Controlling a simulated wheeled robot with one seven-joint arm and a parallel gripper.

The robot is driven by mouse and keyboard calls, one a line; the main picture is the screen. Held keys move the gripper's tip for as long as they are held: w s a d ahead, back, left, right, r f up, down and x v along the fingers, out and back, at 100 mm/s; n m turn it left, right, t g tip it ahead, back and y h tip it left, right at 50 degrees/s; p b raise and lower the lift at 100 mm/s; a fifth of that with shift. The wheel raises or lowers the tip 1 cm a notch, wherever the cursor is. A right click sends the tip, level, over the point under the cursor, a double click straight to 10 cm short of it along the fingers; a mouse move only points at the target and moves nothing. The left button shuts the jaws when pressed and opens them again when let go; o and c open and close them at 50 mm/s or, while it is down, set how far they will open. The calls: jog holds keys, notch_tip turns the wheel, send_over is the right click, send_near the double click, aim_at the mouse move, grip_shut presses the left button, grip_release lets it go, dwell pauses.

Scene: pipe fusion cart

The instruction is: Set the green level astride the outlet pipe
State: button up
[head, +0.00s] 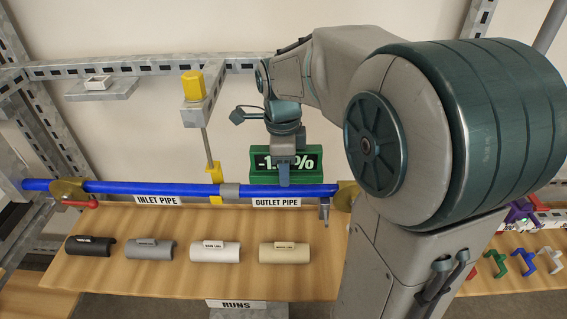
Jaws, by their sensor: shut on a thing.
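The green level (310,178) has a dark display with white characters that begin "-1." and end in "%"; the middle is hidden behind my gripper. My gripper (284,172) is shut on the level near its middle. The level is roughly upright, just above or at the blue outlet pipe (312,191), right of the grey coupling. I cannot tell whether its base touches the pipe. A white "OUTLET PIPE" label (277,202) is below the pipe.
The blue inlet pipe (130,187) runs left to a brass valve with a red handle (80,203). A yellow-topped post (193,86) stands behind the coupling (230,191). Several half-shells lie on the wooden bench (120,222). My arm hides the right side.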

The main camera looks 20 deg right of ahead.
jog(key=shift+f+b, duration=1.4)
jog(key=shift+f, duration=0.7)
jog(key=o, duration=1.3)
jog(key=shift+c, duration=0.2)
jog(key=shift+r, duration=0.1)
jog(key=r, duration=1.3)
jog(key=shift+a+r, duration=0.2)
jog(key=shift+a, duration=0.05)
jog(key=s+f+n+t, duration=0.3)
jog(key=s+f+n, duration=1.1)
jog(key=n, duration=0.7)
jog(key=shift+a+n, duration=0.3)
jog(key=shift+a, duration=0.05)
